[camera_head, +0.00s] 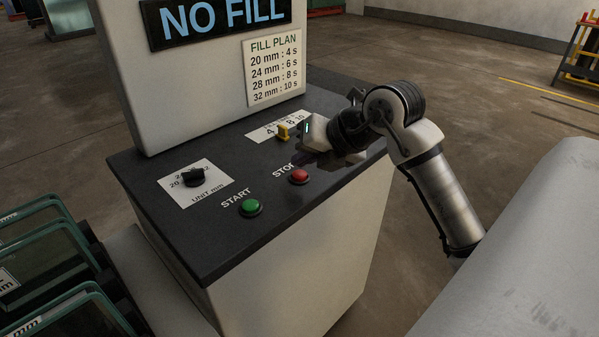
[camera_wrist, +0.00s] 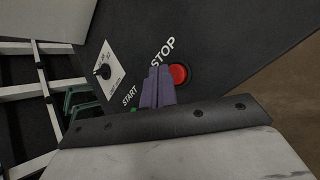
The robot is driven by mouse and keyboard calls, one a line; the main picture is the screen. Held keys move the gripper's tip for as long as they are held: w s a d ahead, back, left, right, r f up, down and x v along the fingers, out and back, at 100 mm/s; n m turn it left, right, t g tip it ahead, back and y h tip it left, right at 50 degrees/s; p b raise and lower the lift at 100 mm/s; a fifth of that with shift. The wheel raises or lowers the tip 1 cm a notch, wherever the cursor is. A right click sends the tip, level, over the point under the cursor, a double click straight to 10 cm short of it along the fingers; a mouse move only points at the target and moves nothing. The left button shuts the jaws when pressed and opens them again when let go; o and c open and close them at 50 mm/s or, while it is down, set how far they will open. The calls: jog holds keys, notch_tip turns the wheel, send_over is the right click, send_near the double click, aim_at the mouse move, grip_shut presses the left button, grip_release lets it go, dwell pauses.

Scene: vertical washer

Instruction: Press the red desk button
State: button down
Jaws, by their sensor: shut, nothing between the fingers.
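The red button (camera_head: 299,176) labelled STOP sits on the dark desk top (camera_head: 222,228), right of the green START button (camera_head: 250,207). In the wrist view the red button (camera_wrist: 179,74) shows just right of my gripper's fingertips (camera_wrist: 159,70). The fingers are shut together and empty. I cannot tell whether they touch the button. In the head view my arm reaches in from the right, and my gripper (camera_head: 306,162) is over the desk behind the red button. The fingers are dark and hard to make out there.
A black knob (camera_head: 194,176) on a white dial plate stands at the left of the desk. A yellow knob (camera_head: 284,131) stands near the back, close to my gripper. A NO FILL sign (camera_head: 222,17) and a FILL PLAN card (camera_head: 274,68) are on the upright panel. Framed glass panes (camera_head: 48,250) stand at left.

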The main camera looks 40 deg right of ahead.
aim_at(305, 176)
jog(key=shift+f, duration=0.2)
jog(key=shift+f+b, duration=0.3)
jog(key=shift+b, duration=0.4)
jog(key=shift+f+b, duration=0.45)
jog(key=shift+b, duration=0.15)
dwell(0.3)
jog(key=shift+r, duration=0.1)
dwell(0.3)
jog(key=shift+r+p, duration=0.35)
jog(key=shift+r, duration=0.45)
jog(key=shift+r+p, duration=1.3)
jog(key=shift+r, duration=1.25)
jog(key=shift+s, duration=0.1)
